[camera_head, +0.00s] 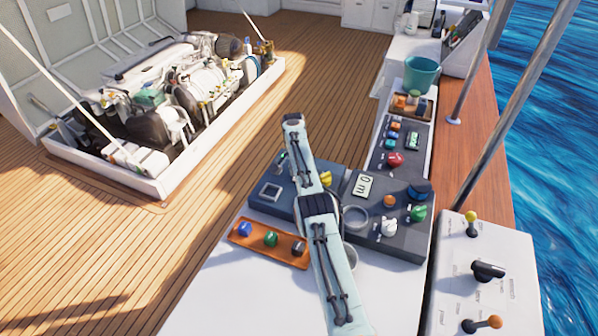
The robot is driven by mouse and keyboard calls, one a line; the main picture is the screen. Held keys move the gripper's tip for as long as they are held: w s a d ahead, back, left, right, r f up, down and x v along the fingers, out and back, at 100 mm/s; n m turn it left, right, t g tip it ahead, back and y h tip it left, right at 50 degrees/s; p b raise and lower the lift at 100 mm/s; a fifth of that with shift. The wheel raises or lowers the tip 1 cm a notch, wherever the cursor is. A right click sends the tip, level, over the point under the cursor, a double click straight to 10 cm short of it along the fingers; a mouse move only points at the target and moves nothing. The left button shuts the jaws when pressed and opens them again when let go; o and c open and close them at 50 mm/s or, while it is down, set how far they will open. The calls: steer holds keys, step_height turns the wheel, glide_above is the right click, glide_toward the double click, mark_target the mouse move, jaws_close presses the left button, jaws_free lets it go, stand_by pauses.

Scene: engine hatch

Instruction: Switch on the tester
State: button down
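I cannot tell for certain which device is the tester. A dark grey panel (393,240) on the white counter carries a small pale display (363,184), an orange knob, a blue knob, a green knob, a white knob and a round ring. A second dark box (293,208) stands left of it, with a square frame on top and a yellow knob (325,179). My pale arm crosses over this box and hides part of it. My gripper (282,164) seems to be at the arm's far end, above the box's back edge. Its fingers are too small and hidden to read.
An orange tray (241,243) with several coloured knobs lies at the front left. A further dark panel (378,160) and a teal bucket (421,75) stand behind. A white lever console (475,310) is at right. Metal poles (520,90) rise nearby. The open engine hatch (172,185) is at left.

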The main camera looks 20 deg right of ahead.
steer(key=c, duration=0.8)
jaws_free()
steer(key=shift+c, duration=0.2)
step_height(320, 180, up, 12)
steer(key=s+a, duration=0.1)
steer(key=shift+s+a, duration=0.25)
steer(key=shift+a, duration=0.05)
